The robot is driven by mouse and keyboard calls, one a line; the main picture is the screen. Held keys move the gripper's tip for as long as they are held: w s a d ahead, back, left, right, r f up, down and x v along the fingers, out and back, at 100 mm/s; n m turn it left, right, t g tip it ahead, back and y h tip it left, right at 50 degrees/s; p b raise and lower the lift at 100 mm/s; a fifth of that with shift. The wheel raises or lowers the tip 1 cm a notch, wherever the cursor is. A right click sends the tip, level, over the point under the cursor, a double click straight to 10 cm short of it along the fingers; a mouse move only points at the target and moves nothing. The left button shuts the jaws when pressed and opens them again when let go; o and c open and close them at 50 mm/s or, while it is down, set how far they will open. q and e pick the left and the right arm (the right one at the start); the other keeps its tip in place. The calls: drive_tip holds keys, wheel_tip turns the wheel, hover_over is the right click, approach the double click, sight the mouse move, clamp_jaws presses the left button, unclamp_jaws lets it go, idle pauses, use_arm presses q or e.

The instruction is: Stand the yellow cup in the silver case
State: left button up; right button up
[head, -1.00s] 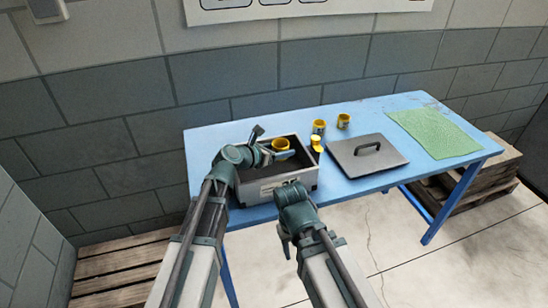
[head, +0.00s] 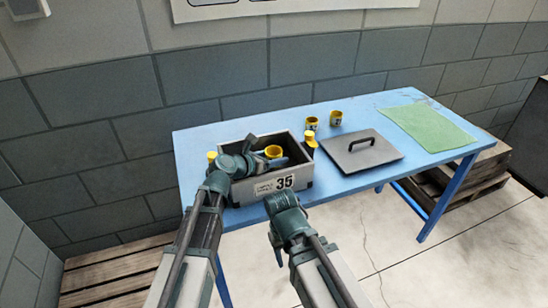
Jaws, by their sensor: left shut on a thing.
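The silver case (head: 302,183) is an open grey box with a "35" label on its front, at the left part of the blue table. The yellow cup (head: 273,150) shows within the case's opening, roughly upright. Its lower part is hidden, so I cannot tell whether it touches the case floor. My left gripper (head: 268,160) reaches over the case's left side and is shut on the yellow cup. My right gripper (head: 276,254) hangs in front of the table, apart from the case; its fingers are too small to read.
A grey lid with a handle (head: 375,160) and a green mat (head: 432,128) lie to the right. A yellow-topped thing (head: 212,156) shows left of the case.

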use_arm(q)
drive_tip(key=shift+f, duration=0.2)
drive_tip(key=shift+r, duration=0.1)
drive_tip(key=o, duration=1.4)
drive_tip(key=shift+s, duration=0.15)
drive_tip(key=shift+r, duration=0.2)
drive_tip(key=shift+r+p, duration=0.45)
drive_tip(key=shift+p, duration=0.3)
drive_tip(key=p+v, duration=0.4)
drive_tip(key=v, duration=0.7)
drive_tip(key=shift+s+a+r, duration=0.15)
drive_tip(key=shift+a, duration=0.15)
